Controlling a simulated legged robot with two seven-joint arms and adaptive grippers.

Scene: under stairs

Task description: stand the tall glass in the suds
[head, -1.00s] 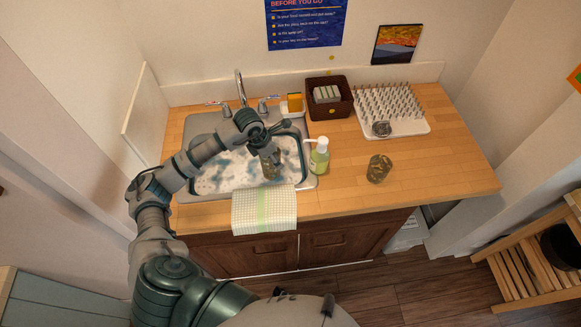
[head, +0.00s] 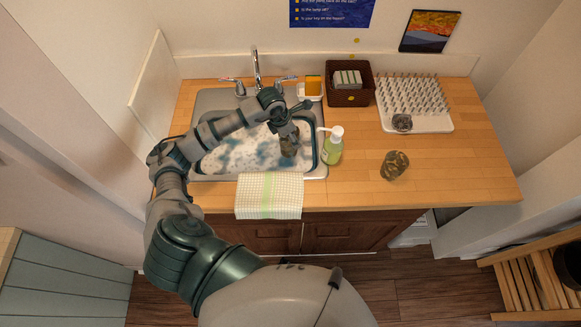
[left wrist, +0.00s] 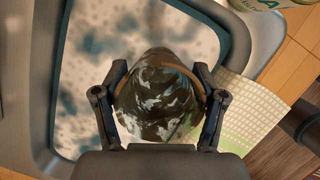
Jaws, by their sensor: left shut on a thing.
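A tall glass (head: 289,146) with a dark, mottled look is held by my left gripper (head: 288,134) over the right part of the sink. In the left wrist view the glass (left wrist: 158,97) sits between the two fingers of my left gripper (left wrist: 160,100), which are shut on it. The sink basin holds white suds with blue-grey water patches (head: 235,152). The suds also show behind the glass in the left wrist view (left wrist: 100,45). I cannot tell whether the glass's bottom touches the suds. My right gripper is not in view.
A green soap bottle (head: 332,147) stands close by the sink's right rim. A second mottled glass (head: 394,165) stands on the counter. A checked towel (head: 269,196) hangs over the front edge. A brown basket (head: 349,84), sponge (head: 313,86) and white drying rack (head: 413,98) are behind.

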